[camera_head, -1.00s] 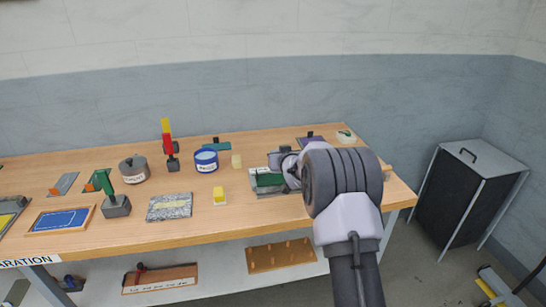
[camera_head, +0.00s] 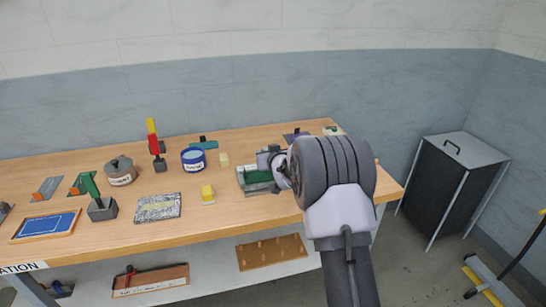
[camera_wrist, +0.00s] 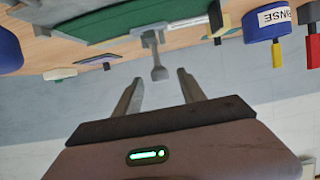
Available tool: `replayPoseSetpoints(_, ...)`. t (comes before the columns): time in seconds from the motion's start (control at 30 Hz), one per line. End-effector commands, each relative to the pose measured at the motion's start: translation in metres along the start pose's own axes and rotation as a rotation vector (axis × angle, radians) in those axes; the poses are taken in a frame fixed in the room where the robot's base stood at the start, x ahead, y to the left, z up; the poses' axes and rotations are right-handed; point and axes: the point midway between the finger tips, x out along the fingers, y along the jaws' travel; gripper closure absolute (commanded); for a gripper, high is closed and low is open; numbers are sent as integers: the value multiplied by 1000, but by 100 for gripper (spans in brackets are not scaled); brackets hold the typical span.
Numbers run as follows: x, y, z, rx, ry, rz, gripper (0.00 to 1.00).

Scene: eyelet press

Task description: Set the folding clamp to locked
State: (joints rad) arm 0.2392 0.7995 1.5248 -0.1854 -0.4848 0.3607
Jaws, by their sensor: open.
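A low grey fixture with a green bed (camera_head: 257,177), which looks like the folding clamp, sits on the right part of the bench. My arm partly hides it in the head view. In the wrist view the green bed (camera_wrist: 105,27) is at the top, with a grey lever (camera_wrist: 158,73) sticking out from its edge towards me. My gripper (camera_wrist: 158,84) is open, its fingertips on either side of the lever's end. I cannot tell if they touch it. The head view shows my gripper (camera_head: 268,160) at the fixture's right end.
A dark bin (camera_head: 452,190) stands right of the bench. The front bench strip is clear.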

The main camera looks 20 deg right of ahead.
Motion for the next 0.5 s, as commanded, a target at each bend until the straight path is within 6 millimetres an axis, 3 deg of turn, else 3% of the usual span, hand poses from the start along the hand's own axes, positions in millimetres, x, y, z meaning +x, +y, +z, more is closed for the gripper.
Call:
replayPoseSetpoints(0.3,-105,1,-4,1,0,2,52)
replayPoseSetpoints(0.5,-144,1,-2,1,-1,2,52)
